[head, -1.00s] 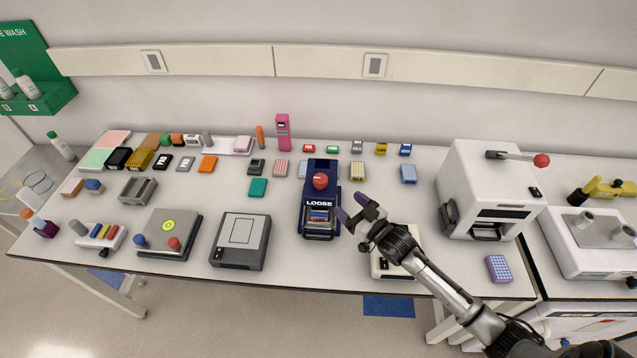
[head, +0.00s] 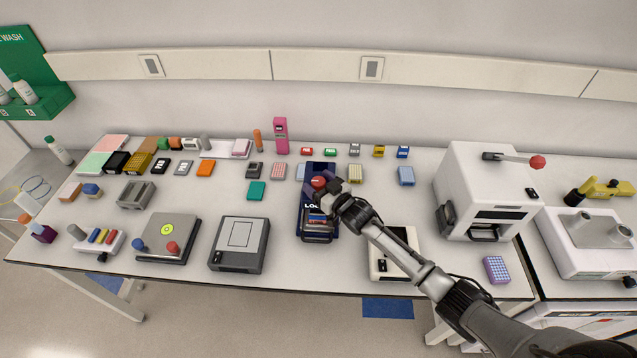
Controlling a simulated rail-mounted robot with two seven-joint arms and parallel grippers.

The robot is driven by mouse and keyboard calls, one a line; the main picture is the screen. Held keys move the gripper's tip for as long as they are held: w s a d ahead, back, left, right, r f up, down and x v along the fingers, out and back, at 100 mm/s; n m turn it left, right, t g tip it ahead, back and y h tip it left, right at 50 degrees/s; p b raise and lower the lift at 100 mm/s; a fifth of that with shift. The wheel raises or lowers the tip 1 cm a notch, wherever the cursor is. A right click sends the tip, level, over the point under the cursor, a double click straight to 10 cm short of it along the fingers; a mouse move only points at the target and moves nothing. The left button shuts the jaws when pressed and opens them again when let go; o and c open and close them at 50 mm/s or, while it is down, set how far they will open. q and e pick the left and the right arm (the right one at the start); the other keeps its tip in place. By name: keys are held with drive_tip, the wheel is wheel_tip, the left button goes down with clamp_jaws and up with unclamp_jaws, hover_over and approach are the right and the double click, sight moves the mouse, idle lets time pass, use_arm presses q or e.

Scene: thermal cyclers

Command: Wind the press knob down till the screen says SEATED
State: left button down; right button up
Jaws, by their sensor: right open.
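The dark blue press device (head: 318,237) stands near the middle of the bench. Its red round press knob (head: 319,182) is on top. My right gripper (head: 322,190) is open at the knob, with its fingers around or just above it; I cannot tell whether they touch it. The gripper covers most of the screen, and only the letters "LO" show. My left gripper is not in view.
A grey flat device (head: 239,244) stands left of the press. A cream device (head: 382,268) is right of it, under my right arm. A large white machine (head: 487,190) stands further right. Small coloured blocks line the back.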

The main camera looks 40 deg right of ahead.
drive_tip(key=c, duration=0.9)
drive_tip(key=shift+a+r+m+h+p, duration=0.1)
drive_tip(key=shift+a+m+h+p, duration=0.05)
drive_tip(key=shift+m+h+p, duration=0.65)
drive_tip(key=shift+m+h, duration=0.5)
drive_tip(key=shift+h, duration=0.6)
drive_tip(key=m+g+h, duration=0.1)
drive_tip(key=h, duration=0.1)
drive_tip(key=shift+m+h, duration=0.3)
drive_tip(key=shift+m, duration=0.1)
drive_tip(key=shift+m+g+h+b, duration=0.3)
drive_tip(key=shift+m+h+b, duration=0.2)
drive_tip(key=shift+h, duration=0.4)
drive_tip(key=shift+m+g+h, duration=0.3)
drive_tip(key=shift+h, duration=0.1)
